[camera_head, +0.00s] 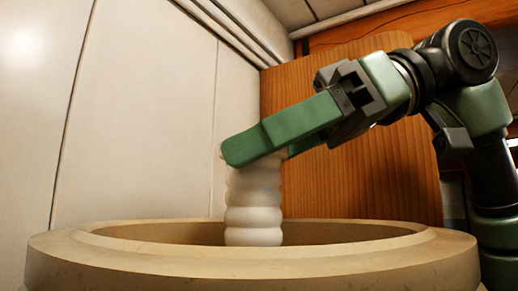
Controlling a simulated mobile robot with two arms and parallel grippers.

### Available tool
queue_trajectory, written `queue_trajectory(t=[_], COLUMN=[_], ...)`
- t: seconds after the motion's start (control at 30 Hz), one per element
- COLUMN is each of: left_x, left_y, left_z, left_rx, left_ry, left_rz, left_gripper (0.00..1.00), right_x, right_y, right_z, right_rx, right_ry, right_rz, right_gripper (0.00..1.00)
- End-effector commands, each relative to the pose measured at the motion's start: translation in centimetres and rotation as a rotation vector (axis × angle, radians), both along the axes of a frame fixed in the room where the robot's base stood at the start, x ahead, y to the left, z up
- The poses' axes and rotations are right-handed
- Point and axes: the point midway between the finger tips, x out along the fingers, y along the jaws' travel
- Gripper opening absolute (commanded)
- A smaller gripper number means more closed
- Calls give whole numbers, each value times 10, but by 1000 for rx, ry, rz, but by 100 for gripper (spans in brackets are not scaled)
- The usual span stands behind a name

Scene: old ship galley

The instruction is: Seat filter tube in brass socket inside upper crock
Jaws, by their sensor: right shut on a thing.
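The upper crock (255,263) fills the bottom of the head view, a wide cream stoneware rim seen from slightly above its edge. The filter tube (254,205) is white and ribbed, and stands about upright in the crock's opening. Its lower end is hidden behind the near rim. My right gripper (255,148) comes in from the right with green fingers and is shut on the tube's upper end. The brass socket is hidden inside the crock, so I cannot tell whether the tube touches it. My left gripper is not in view.
A pale panelled wall (130,110) stands to the left and behind the crock. An upright orange-brown wooden board (370,180) stands behind my right arm. The crock's opening is free on both sides of the tube.

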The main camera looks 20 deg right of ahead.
Motion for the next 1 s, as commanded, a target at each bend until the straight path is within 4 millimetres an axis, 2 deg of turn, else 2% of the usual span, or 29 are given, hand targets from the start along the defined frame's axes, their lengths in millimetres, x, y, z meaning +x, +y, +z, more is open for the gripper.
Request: queue_trajectory(t=[0.6,1.0], left_x=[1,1], left_y=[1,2], left_z=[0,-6], left_rx=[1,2], left_ry=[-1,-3], left_rz=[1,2], left_gripper=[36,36], right_x=[0,0], right_y=[0,0], right_z=[1,-7], right_rx=[2,2], right_ry=[-1,-2], right_rz=[0,0], right_gripper=[9,9])
